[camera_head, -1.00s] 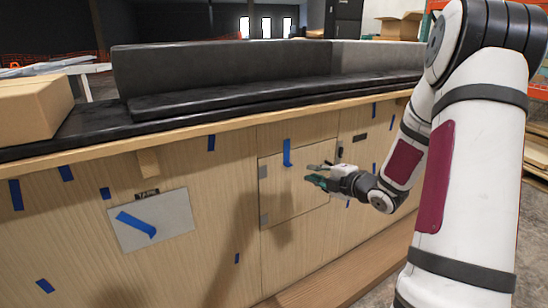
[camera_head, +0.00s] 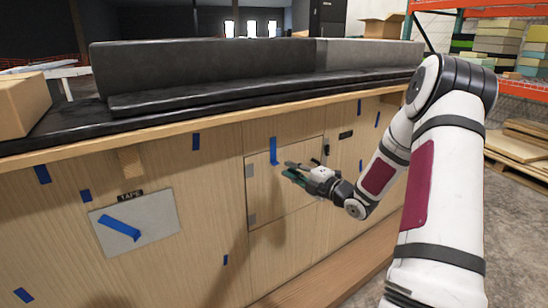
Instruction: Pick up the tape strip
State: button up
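A blue tape strip (camera_head: 273,151) hangs upright on the upper edge of a wooden cabinet door (camera_head: 290,205). My gripper (camera_head: 286,169) is just right of and slightly below this strip, pointing left. Its two fingers are apart with a gap between them, and nothing shows in it. I cannot tell whether a fingertip touches the strip or door.
Several small blue tape pieces are stuck on the wooden front. The bench top (camera_head: 170,125) with a black cushion (camera_head: 250,90) overhangs above my gripper. A cardboard box (camera_head: 22,103) sits at its left end. A wooden ledge (camera_head: 335,285) runs below.

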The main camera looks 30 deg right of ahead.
aim_at(277, 164)
jog(key=w, duration=0.2)
jog(key=w+a+b, duration=0.1)
jog(key=w, duration=0.2)
jog(key=shift+w+a+f+b, duration=0.1)
jog(key=shift+f+b, duration=0.05)
jog(key=shift+b, duration=0.15)
grip_shut()
